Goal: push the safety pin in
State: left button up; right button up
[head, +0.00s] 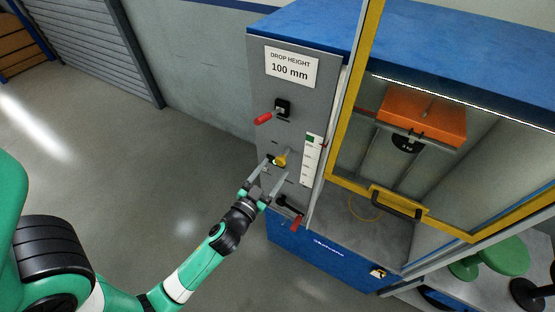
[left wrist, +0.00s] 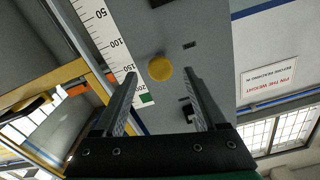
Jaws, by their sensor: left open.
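The safety pin shows as a yellow round knob (head: 281,160) on the grey side panel of the test machine. In the left wrist view the yellow knob (left wrist: 160,68) appears straight ahead, between the two fingers in the picture. My left gripper (head: 277,168) is open and empty, with its fingertips near the knob and pointing at the panel. I cannot tell whether the fingers touch the panel or how far out the pin stands. My right gripper is not in view.
A red-handled lever (head: 264,119) sits above the knob and another red handle (head: 297,222) below it. A white scale (head: 311,160) is beside it. The yellow-framed guard (head: 352,190) encloses an orange block (head: 424,112). The floor (head: 150,190) at left is clear.

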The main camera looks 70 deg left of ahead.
aim_at(279, 163)
pick_arm(q)
jog(key=shift+x, duration=1.55)
grip_shut()
